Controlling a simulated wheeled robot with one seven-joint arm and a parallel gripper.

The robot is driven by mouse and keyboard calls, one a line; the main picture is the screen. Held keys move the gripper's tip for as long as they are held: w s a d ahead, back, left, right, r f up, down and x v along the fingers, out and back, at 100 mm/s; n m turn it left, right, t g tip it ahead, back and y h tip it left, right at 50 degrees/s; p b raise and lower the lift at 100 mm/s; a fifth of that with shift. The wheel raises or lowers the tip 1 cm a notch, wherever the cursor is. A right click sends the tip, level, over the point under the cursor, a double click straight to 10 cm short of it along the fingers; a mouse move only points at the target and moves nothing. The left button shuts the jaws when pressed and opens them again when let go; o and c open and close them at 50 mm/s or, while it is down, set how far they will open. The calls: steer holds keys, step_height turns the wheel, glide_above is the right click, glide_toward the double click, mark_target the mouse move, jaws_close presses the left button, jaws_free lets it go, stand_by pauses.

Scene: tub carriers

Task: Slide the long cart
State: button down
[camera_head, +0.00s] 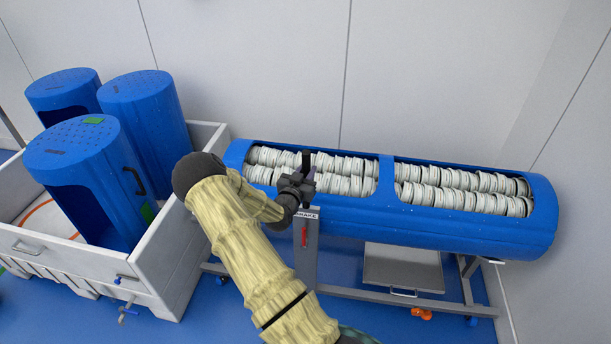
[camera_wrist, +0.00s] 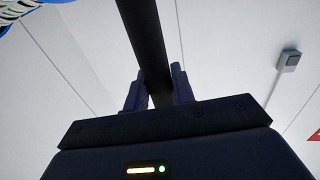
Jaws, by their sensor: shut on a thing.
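The long cart carries a long blue tub (camera_head: 440,222) lying on its side on a grey wheeled frame (camera_head: 390,297). The tub is filled with rows of white ribbed pieces seen through two top openings. My gripper (camera_head: 303,180) is at the cart's left part, in front of the tub. In the wrist view my gripper (camera_wrist: 157,88) has its two fingers closed around a dark bar (camera_wrist: 146,38), one on each side.
A white-grey bin (camera_head: 165,262) with several upright blue drums (camera_head: 80,150) stands close on the left. A wall (camera_head: 440,80) runs behind the cart and another closes off the right end.

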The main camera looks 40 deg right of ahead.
steer(key=c, duration=1.5)
jaws_free()
steer(key=shift+w+d+r, duration=0.15)
steer(key=shift+r, duration=0.1)
steer(key=o, duration=0.3)
steer(key=shift+d+f, duration=0.1)
steer(key=shift+f, duration=0.05)
steer(key=shift+a, duration=0.2)
steer(key=b+v, duration=0.4)
steer(key=v, duration=1.3)
